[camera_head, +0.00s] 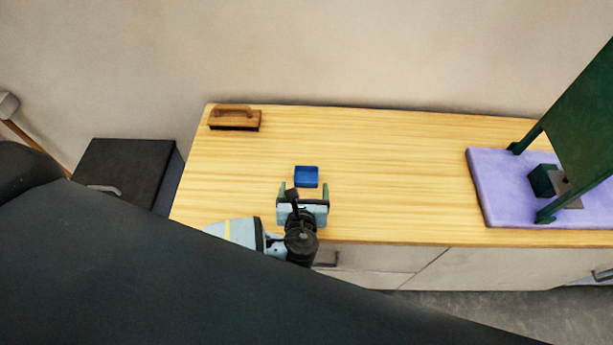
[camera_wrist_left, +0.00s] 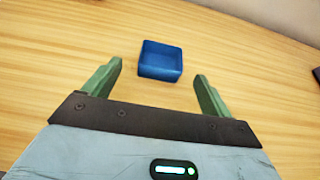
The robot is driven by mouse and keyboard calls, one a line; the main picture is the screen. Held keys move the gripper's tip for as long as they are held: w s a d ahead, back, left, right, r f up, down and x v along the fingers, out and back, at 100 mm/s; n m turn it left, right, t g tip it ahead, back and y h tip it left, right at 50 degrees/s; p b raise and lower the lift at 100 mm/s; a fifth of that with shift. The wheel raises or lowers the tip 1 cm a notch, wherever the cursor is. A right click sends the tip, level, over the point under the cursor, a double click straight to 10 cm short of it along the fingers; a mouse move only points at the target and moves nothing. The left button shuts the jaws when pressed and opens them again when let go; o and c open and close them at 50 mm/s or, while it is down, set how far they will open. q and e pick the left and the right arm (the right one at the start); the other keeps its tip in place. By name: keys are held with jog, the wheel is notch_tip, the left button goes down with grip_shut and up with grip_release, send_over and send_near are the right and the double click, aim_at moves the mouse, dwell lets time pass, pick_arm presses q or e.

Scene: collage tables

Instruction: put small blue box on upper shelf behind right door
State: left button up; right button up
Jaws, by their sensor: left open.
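The small blue box (camera_head: 306,176) lies on the wooden top of the cabinet, near its middle left. It looks open-topped in the left wrist view (camera_wrist_left: 160,61). My left gripper (camera_head: 304,187) is open and empty, with its two green fingers pointing at the box. In the left wrist view the box is just ahead of the gap between the fingertips (camera_wrist_left: 158,73), and no finger appears to touch it. The cabinet front (camera_head: 400,262) shows below the top's front edge, with a handle at each side. Its doors look shut, and no shelf is visible. My right gripper is not in view.
A brown wooden brush (camera_head: 234,118) lies at the back left of the cabinet top (camera_head: 400,165). At right, a lilac slab (camera_head: 493,187) carries a dark green stand (camera_head: 583,115) and a small green block (camera_head: 542,180). A black box (camera_head: 123,168) stands left of the cabinet.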

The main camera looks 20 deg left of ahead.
aim_at(306, 168)
pick_arm(q)
jog(key=shift+b+x, duration=0.45)
jog(key=shift+x, duration=2.15)
jog(key=shift+d+r, duration=0.1)
jog(key=shift+r, duration=0.15)
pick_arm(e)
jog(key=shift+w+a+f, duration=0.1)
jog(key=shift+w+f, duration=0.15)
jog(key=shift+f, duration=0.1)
pick_arm(q)
jog(key=shift+c, duration=0.3)
jog(key=c, duration=1.1)
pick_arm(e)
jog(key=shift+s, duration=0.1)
pick_arm(q)
jog(key=shift+r, duration=0.1)
